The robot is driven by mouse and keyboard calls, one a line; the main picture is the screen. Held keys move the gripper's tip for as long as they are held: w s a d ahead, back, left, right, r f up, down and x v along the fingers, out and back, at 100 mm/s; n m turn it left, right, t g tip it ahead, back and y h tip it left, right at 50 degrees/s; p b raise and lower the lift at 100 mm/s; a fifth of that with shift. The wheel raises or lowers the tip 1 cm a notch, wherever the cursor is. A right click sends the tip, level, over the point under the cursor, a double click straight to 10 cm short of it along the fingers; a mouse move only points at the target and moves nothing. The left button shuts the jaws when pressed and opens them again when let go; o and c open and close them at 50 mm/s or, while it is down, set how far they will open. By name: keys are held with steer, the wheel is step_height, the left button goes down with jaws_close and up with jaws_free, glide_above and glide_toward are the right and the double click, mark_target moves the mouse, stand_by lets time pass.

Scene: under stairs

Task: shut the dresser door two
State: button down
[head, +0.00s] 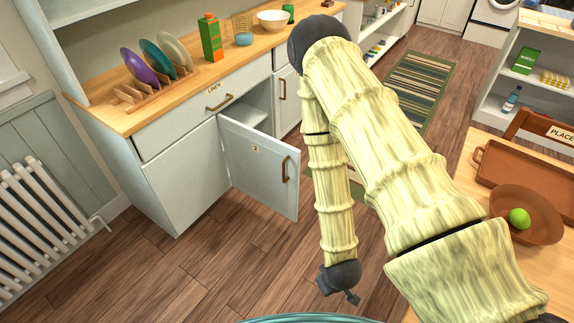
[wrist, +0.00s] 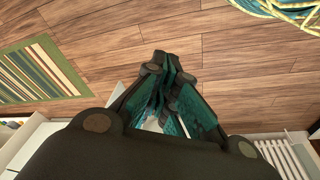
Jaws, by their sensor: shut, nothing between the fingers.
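The dresser (head: 183,177) is a pale grey-white cabinet with a wooden top, at the left of the head view. Its door two (head: 259,166) stands wide open, swung out into the room, with a small label and a brass handle (head: 287,170). Part of the dark inside and a shelf show behind it. My gripper (head: 351,297) hangs low, to the right of and nearer than the door, apart from it. In the wrist view my gripper (wrist: 168,62) has its fingers together with nothing between them, over the wood floor.
A drawer (head: 205,106) above the door is closed. The top holds a plate rack (head: 150,91), a green carton (head: 210,38) and a bowl (head: 272,19). A table (head: 487,248) with a brown tray (head: 520,170) stands right. Bare floor (head: 200,265) lies before the dresser.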

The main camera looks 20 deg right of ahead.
steer(key=w+f+n+t+b, duration=0.25)
steer(key=w+b, duration=0.25)
steer(key=w, duration=0.3)
steer(key=w+f+n+t+b, duration=0.1)
steer(key=w+f+t+b, duration=0.1)
steer(key=w+f+b, duration=0.35)
steer(key=n+t+h+b, duration=0.2)
steer(key=n+t+b, duration=0.9)
steer(key=b, duration=1.9)
glide_toward(283, 151)
steer(key=w, duration=0.3)
steer(key=shift+w+d, duration=0.25)
steer(key=shift+w, duration=0.5)
